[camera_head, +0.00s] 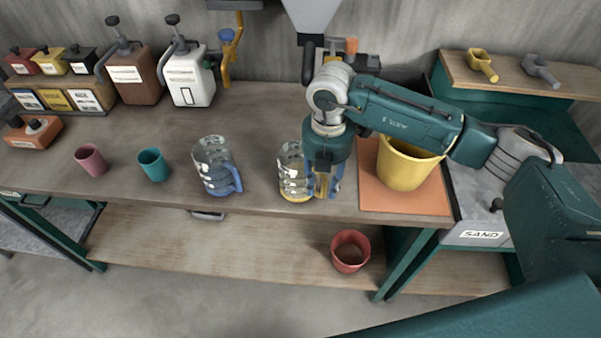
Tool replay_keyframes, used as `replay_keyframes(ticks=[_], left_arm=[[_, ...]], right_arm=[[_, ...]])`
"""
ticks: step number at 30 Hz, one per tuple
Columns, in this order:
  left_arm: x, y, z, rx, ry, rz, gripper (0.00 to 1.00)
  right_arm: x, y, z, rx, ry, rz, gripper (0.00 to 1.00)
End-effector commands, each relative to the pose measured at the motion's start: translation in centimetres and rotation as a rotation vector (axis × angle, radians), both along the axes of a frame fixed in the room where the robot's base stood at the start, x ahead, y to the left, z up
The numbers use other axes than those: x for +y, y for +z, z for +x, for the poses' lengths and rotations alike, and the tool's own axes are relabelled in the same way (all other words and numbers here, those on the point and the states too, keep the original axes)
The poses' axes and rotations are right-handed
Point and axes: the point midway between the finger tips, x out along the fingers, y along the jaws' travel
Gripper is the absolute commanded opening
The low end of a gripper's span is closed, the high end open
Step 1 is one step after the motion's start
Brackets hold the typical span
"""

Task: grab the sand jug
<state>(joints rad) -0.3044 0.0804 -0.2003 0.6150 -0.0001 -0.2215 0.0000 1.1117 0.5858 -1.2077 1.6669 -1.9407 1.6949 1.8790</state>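Two clear jugs stand on the workbench. One has a yellow base and yellow handle (292,178), and I take it for the sand jug; no label is readable on it. The other jug (214,168) has a blue base and handle. My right gripper (323,187) points down at the right side of the yellow jug, by its handle. Its fingers look spread, with the yellow handle between them, and it hides part of the jug. Contact with the handle cannot be made out. My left gripper is out of view.
A yellow bucket (405,166) stands on an orange mat (388,203) right of my gripper. Teal (153,164) and pink (91,160) cups stand at left. A red pot (350,250) is on the lower shelf. A bin labelled SAND (481,235) is at right.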

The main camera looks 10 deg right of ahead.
Motion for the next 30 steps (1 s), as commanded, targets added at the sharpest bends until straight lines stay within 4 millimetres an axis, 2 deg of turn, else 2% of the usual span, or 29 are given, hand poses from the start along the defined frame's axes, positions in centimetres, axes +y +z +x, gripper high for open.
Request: replay_keyframes(ticks=[1, 4, 9, 16, 17, 21, 22, 30], left_arm=[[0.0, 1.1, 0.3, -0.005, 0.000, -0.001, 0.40], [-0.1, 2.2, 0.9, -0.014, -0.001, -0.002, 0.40], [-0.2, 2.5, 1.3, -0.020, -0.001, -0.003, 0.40], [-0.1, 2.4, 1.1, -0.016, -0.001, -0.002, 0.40], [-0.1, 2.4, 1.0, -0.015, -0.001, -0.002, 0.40], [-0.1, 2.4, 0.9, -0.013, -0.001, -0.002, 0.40], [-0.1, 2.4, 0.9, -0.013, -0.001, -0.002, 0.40], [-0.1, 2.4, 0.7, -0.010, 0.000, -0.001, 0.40]], right_arm=[[-0.3, -0.3, 0.0, 0.005, -0.002, -0.004, 0.33], [-0.6, -1.8, 0.3, 0.004, -0.001, -0.003, 0.33], [-0.5, -3.9, 0.4, 0.001, -0.001, -0.001, 0.33], [-0.5, -4.3, 0.4, 0.000, 0.000, 0.000, 0.33], [-0.5, -4.2, 0.4, 0.000, 0.000, 0.000, 0.31], [-0.5, -4.2, 0.4, 0.000, 0.000, 0.000, 0.03], [-0.5, -4.2, 0.4, 0.000, 0.000, 0.000, 0.00], [-0.4, -4.0, 0.5, -0.004, 0.000, 0.002, 0.00]])
